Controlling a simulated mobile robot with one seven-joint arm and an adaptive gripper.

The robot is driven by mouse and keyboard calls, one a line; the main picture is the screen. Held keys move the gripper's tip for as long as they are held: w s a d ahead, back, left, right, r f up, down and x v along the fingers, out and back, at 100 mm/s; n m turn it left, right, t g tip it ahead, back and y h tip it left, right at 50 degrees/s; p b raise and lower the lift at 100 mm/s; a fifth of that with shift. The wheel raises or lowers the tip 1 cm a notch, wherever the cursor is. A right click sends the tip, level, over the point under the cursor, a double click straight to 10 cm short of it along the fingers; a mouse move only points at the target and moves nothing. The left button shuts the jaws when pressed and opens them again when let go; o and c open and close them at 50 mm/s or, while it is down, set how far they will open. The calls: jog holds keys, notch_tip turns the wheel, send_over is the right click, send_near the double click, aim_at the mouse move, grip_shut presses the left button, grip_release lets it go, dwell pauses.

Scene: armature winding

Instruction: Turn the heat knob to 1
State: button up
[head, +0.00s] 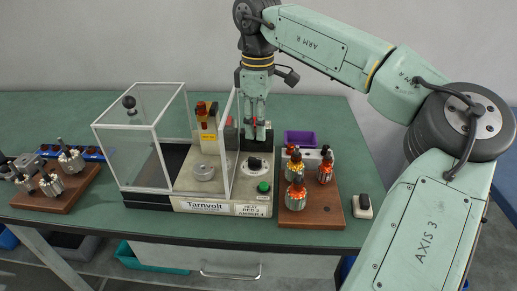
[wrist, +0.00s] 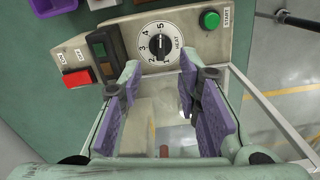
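The heat knob (wrist: 159,43) is a round black dial with a light bar across it, on a pale panel in the wrist view. Numbers 5, 4, 3 and 2 show around it, with HEAT beside it. I cannot tell which number it points at. In the head view the knob (head: 254,163) sits on the front right of the Tarnvolt machine (head: 207,207). My gripper (wrist: 160,70) is open and empty, its purple-padded fingers apart and not around the knob. In the head view my gripper (head: 255,132) hangs pointing down, above and behind the knob.
A green START button (wrist: 209,19) is beside the knob. A red switch (wrist: 76,79) and a dark two-window indicator (wrist: 101,52) are on its other side. A clear guard box (head: 140,135) stands left of my gripper. A wooden board (head: 312,212) with several armatures stands right.

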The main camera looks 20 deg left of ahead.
aim_at(258, 159)
notch_tip(258, 159, down, 9)
jog(key=shift+f+p, duration=0.2)
jog(key=shift+p, duration=0.8)
grip_shut()
